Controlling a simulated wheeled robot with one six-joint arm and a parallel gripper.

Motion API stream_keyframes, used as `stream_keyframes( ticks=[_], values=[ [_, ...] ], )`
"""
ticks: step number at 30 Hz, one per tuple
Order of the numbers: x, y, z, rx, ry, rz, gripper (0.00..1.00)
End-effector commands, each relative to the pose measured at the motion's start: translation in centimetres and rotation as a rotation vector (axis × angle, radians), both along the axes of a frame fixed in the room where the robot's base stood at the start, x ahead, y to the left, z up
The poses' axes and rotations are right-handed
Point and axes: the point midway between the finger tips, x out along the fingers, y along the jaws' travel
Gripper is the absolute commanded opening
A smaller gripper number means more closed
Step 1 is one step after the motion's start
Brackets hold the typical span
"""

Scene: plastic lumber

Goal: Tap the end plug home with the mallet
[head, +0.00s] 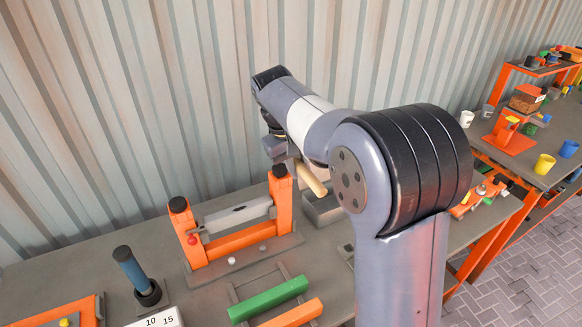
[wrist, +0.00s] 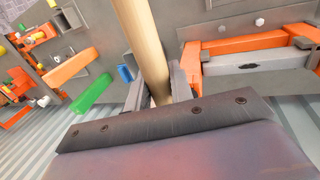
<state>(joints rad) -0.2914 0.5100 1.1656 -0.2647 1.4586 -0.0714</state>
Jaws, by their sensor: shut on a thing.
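My gripper (head: 284,152) is shut on the pale wooden handle of the mallet (head: 312,179), above the bench behind the orange frame's right post. In the wrist view the handle (wrist: 147,40) runs between the two fingers (wrist: 160,86) and out of the top of the picture. The mallet's head cannot be made out in either view. A grey bar (head: 237,215) lies across the orange frame (head: 240,243) between its two black-capped posts. The end plug cannot be told apart at the bar's ends.
A grey block or tray (head: 322,212) sits right of the frame, partly behind my arm. A green bar (head: 268,299) and an orange bar (head: 294,314) lie in front. A blue cylinder (head: 129,265) stands on a black base at left. A corrugated wall (head: 150,90) closes the back.

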Motion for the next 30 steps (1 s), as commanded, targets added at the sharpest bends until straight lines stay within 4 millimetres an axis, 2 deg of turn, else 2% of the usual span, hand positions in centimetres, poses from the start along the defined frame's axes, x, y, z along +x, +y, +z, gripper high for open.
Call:
stream_keyframes(
  ticks=[13,21,26,30],
  values=[
    [0.0,0.0,-1.0,-0.004,0.005,-0.001,0.0],
    [0.0,0.0,-4.7,-0.005,0.005,-0.001,0.0],
    [0.1,0.0,-3.7,-0.004,0.005,-0.001,0.0],
    [0.1,0.0,-2.1,-0.004,0.005,-0.001,0.0]
  ],
)
